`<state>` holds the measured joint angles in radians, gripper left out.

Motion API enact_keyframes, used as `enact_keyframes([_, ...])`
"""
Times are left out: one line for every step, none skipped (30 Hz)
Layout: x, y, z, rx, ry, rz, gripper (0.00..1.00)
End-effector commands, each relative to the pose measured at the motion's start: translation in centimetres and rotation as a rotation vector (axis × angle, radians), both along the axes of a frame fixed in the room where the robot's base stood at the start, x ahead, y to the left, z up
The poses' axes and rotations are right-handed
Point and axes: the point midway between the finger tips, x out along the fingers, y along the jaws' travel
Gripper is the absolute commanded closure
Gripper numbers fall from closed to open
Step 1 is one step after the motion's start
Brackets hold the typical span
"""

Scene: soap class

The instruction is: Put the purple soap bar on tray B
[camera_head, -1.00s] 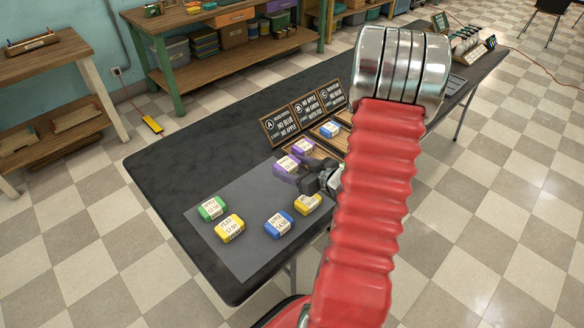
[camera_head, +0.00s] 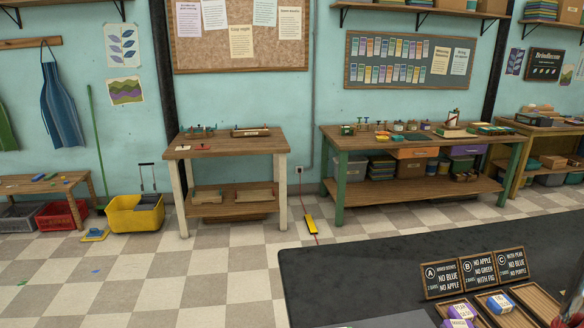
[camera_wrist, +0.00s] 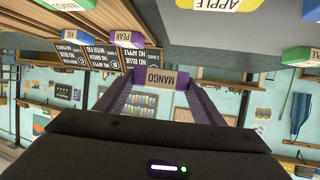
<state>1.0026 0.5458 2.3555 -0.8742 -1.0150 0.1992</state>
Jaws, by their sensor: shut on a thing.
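My gripper (camera_wrist: 155,85) is shut on a purple soap bar labelled MANGO (camera_wrist: 153,77), seen between the fingertips in the upside-down wrist view. A second purple bar labelled PEAR (camera_wrist: 130,38) is beyond it; in the head view this bar (camera_head: 461,311) lies on the left tray, in front of sign A (camera_head: 441,278). Tray B (camera_head: 484,303) is the middle tray, in front of sign B (camera_head: 479,268). A blue bar (camera_head: 500,303) lies on it. A purple piece (camera_head: 456,323) is cut off at the head view's bottom edge. The gripper is outside that view.
Tray C (camera_head: 536,299) on the right looks empty. In the wrist view a yellow APPLE bar (camera_wrist: 215,5) is close by, with a green bar (camera_wrist: 301,56) beside it. The upright signs stand right behind the trays. The black table (camera_head: 350,280) is clear to the left.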

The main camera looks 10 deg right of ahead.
Motion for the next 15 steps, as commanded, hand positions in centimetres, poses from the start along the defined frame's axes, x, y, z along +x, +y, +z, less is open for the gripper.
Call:
enact_keyframes([0.6,0.0,0.3,-0.002,-0.002,-0.019,0.63])
enact_keyframes([0.8,-0.1,0.4,-0.001,-0.002,-0.033,0.63])
enact_keyframes([1.3,0.0,0.6,-0.002,-0.001,-0.050,0.63])
enact_keyframes([1.7,0.1,0.8,-0.002,-0.002,-0.061,0.63])
enact_keyframes([2.1,0.3,1.0,-0.002,-0.003,-0.071,0.63])
enact_keyframes([2.5,0.5,1.3,-0.002,-0.002,-0.083,0.63])
enact_keyframes([2.9,0.8,1.4,-0.002,-0.002,-0.089,0.63])
enact_keyframes([3.3,1.0,1.6,-0.001,-0.002,-0.096,0.63])
enact_keyframes([3.8,1.4,1.9,-0.002,-0.002,-0.102,0.63])
enact_keyframes([4.2,1.8,2.0,-0.001,-0.002,-0.107,0.63])
enact_keyframes([4.5,2.1,2.2,-0.001,-0.002,-0.111,0.63])
enact_keyframes([5.0,2.6,2.4,0.000,-0.002,-0.115,0.63])
enact_keyframes([5.4,2.9,2.6,-0.001,-0.002,-0.117,0.63])
enact_keyframes([5.7,3.3,2.8,-0.001,-0.002,-0.119,0.63])
enact_keyframes([6.2,3.8,3.0,-0.002,-0.002,-0.121,0.63])
